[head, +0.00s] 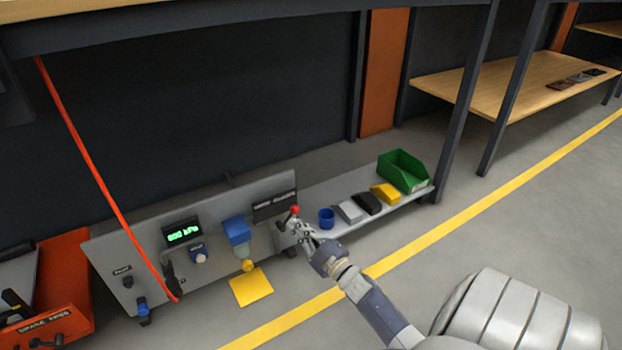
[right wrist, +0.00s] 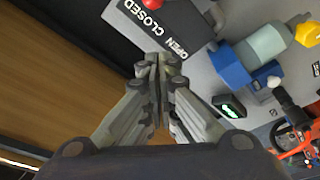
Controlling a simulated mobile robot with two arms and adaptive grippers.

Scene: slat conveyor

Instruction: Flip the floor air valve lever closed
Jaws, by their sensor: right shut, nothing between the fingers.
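The valve lever shows as a red knob (head: 295,210) at the right end of the grey panel, just above my right gripper (head: 297,229). In the right wrist view the red knob (right wrist: 152,3) is cut by the top edge, beside the word CLOSED on a dark label plate (right wrist: 183,48). OPEN is at the plate's other end. My right gripper (right wrist: 158,68) is shut and empty, its fingertips close below the plate. I cannot tell whether it touches the lever. The lever's shaft is mostly hidden. My left gripper is not in view.
The grey panel (head: 205,272) carries a green display (head: 183,233), a blue filter unit (head: 237,232) and knobs. A low shelf with a blue cup (head: 326,218), small boxes and a green bin (head: 404,171) lies right. An orange bin (head: 62,290) stands left.

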